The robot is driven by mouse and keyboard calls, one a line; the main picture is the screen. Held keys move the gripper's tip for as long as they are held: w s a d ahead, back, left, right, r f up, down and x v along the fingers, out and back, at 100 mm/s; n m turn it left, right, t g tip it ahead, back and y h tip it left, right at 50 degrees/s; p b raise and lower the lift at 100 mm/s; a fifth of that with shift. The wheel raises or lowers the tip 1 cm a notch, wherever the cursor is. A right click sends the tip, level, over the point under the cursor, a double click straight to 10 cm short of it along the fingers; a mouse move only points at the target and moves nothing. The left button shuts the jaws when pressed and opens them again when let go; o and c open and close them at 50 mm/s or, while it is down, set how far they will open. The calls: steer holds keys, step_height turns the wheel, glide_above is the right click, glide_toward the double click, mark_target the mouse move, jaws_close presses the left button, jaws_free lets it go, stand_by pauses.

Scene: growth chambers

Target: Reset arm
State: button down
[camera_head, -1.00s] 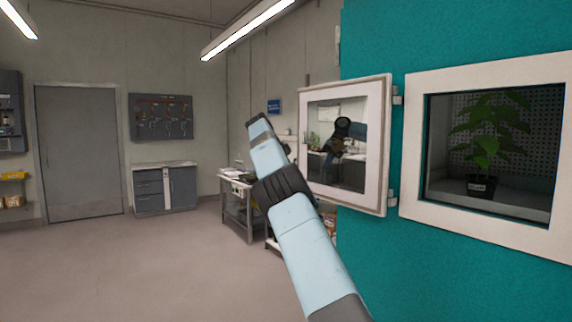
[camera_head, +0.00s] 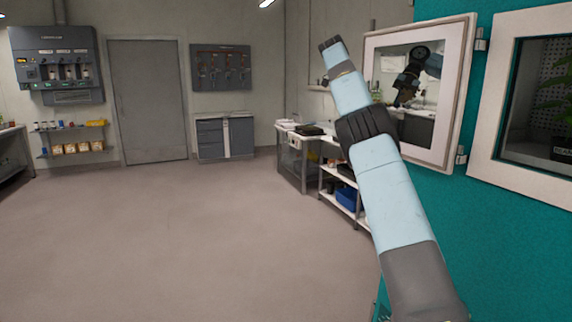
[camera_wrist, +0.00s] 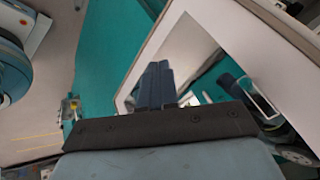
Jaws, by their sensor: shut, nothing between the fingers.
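My arm rises through the right half of the head view, its upper end in front of the wall and beside the open chamber door (camera_head: 452,95). In the wrist view my gripper (camera_wrist: 158,68) shows as dark blue fingers, shut together with nothing between them. The door's white frame (camera_wrist: 185,15) and its reflective pane lie behind the fingers. I cannot tell from these views whether anything touches the door. My gripper itself is not clear in the head view; a dark arm shape shows in the door's pane as a reflection.
A teal chamber wall (camera_head: 440,235) stands close on the right, with a white-framed window (camera_head: 525,187) and a potted plant (camera_head: 562,110) behind it. A bench (camera_head: 295,160) and shelf cart (camera_head: 338,190) stand beyond my arm. Open floor (camera_head: 170,230) lies to the left.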

steer(key=s+d+r+n+y, duration=0.2)
steer(key=s+d+r+n, duration=0.3)
steer(key=s, duration=0.6)
steer(key=s+n+t+y, duration=0.2)
steer(key=s+n+y, duration=0.15)
steer(key=s, duration=0.85)
steer(key=s+a+f+n, duration=0.4)
steer(key=s+f, duration=0.3)
steer(key=s, duration=0.4)
steer(key=s+a+f+n+t, duration=0.1)
steer(key=s+a+f+n, duration=0.4)
steer(key=s, duration=0.7)
steer(key=s+a+f+n+t, duration=0.1)
steer(key=s+a+f+n, duration=0.3)
steer(key=s+f, duration=0.5)
steer(key=s+n+y, duration=0.1)
steer(key=s+n, duration=0.1)
steer(key=s, duration=0.1)
steer(key=shift+s+a+f, duration=0.15)
steer(key=shift+a+f, duration=0.05)
steer(key=shift+a, duration=0.15)
